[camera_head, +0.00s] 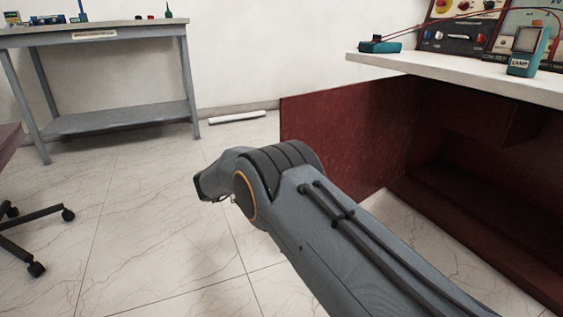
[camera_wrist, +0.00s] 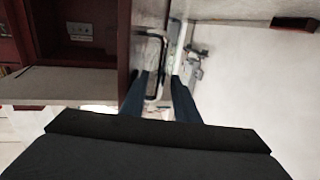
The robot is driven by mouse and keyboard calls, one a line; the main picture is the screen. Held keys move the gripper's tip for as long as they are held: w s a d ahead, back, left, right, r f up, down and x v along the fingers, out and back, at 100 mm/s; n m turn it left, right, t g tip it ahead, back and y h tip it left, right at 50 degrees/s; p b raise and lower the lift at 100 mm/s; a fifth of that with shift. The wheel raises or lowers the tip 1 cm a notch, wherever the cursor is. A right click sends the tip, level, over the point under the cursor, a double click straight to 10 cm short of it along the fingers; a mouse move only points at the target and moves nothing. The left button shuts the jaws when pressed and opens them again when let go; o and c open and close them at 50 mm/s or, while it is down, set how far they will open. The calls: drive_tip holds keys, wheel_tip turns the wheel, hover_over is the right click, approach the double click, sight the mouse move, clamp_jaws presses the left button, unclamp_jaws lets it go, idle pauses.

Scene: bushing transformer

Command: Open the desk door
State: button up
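The desk has a white top (camera_head: 470,75) and a dark red body, and stands at the right of the head view. A dark red panel (camera_head: 335,135), seemingly its door, stands out to the left from the desk. The dark inside of the desk (camera_head: 460,165) shows to its right. My gripper (camera_wrist: 160,95) shows in the wrist view with two blue-grey fingers apart. A curved dark bar (camera_wrist: 157,60) appears between and beyond them; I cannot tell whether it is a handle or touches them. In the head view my arm hides the gripper.
A grey workbench (camera_head: 105,35) stands at the back left, and part of a wheeled chair (camera_head: 30,240) is at the left edge. Meters and a panel (camera_head: 465,30) stand on the desk. The tiled floor (camera_head: 150,230) between is clear.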

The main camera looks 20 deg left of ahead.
drive_tip(key=p+v, duration=0.2)
drive_tip(key=v, duration=0.5)
drive_tip(key=shift+s+a+p, duration=0.2)
drive_tip(key=shift+s+p, duration=0.15)
drive_tip(key=shift+p, duration=0.05)
